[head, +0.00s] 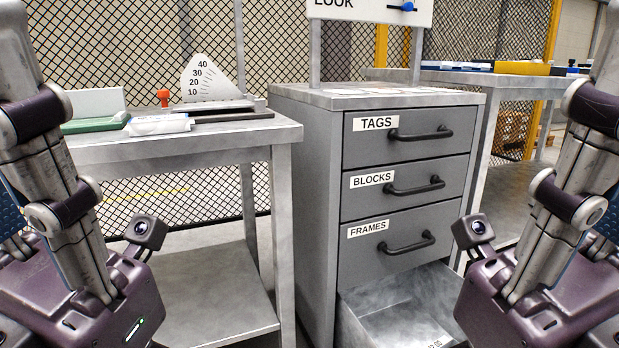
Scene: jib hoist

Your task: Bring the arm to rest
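My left arm comes down along the left edge of the head view, and my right arm comes down along the right edge. The wrist housing of each arm shows low in the picture, each with a small camera on its inner side. The fingertips of both grippers are out of the frame below, so I cannot see whether they are open or shut or hold anything. Neither arm visibly touches the furniture. No jib or hoist can be made out in this view.
A grey cabinet (305,190) has drawers labelled TAGS (430,152), BLOCKS (430,203) and FRAMES (375,265). An open bottom drawer (400,310) juts out between my arms and looks empty. A bench (190,150) with an angle scale (207,80) stands left. Another bench (500,80) stands right.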

